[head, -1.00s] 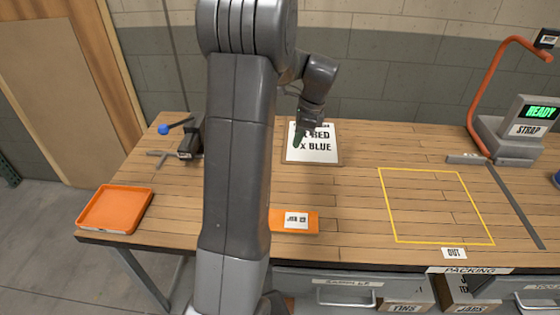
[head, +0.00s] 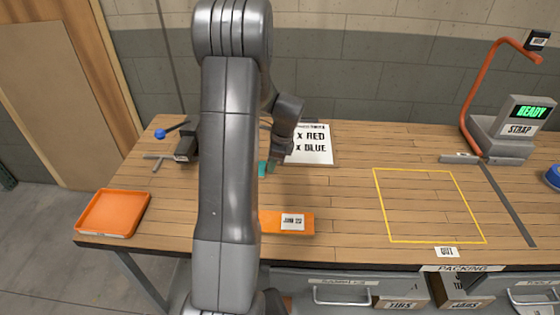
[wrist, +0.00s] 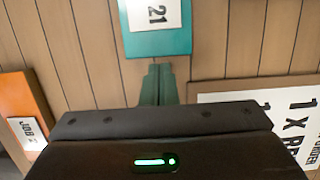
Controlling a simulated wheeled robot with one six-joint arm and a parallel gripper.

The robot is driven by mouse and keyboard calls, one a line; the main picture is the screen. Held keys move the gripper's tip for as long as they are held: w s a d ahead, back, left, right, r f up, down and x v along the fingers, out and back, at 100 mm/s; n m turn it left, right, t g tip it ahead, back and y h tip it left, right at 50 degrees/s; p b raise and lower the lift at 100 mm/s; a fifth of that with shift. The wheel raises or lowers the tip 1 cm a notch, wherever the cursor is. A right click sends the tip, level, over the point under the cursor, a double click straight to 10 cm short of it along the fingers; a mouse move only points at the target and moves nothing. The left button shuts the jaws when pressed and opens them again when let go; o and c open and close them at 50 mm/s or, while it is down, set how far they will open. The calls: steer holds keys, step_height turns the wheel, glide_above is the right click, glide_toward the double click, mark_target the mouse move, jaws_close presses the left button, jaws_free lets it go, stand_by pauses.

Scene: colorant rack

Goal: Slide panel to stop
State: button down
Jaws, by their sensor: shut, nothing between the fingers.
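My gripper (head: 272,165) is shut and empty, low over the bench beside my arm. Its fingertips (wrist: 158,85) also show in the wrist view, close together just below the edge of a teal panel (wrist: 138,44) with a white label reading 21; I cannot tell whether they touch it. In the head view only a sliver of the teal panel (head: 262,169) shows beside my arm; the rest is hidden. An orange panel (head: 269,222) marked as a job lies nearer the front edge. I cannot make out a separate stop.
A white order board (head: 316,155) lies right of my gripper. An orange tray (head: 112,232) is at the left. A dark clamp-like tool (head: 187,146) stands behind. A yellow outline (head: 430,171) frames clear bench, with a strap machine (head: 506,148) beyond.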

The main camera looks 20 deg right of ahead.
stand_by(0.3)
steer(key=w+a, duration=0.3)
steer(key=a, duration=0.3)
steer(key=w+a+p, duration=0.1)
steer(key=w+a, duration=0.2)
steer(key=a, duration=0.3)
steer(key=w+a+p, duration=0.1)
steer(key=w+a, duration=0.2)
steer(key=a, duration=0.4)
steer(key=shift+w+a, duration=0.1)
steer(key=shift+w, duration=0.05)
steer(key=d, duration=0.1)
steer(key=s+d, duration=0.1)
steer(key=d, duration=0.2)
steer(key=shift+s+r, duration=0.3)
steer(key=shift+s, duration=0.1)
steer(key=b+v, duration=0.1)
steer(key=v, duration=0.8)
steer(key=shift+r, duration=0.2)
steer(key=shift+a+f, duration=0.1)
steer(key=shift+f, duration=0.05)
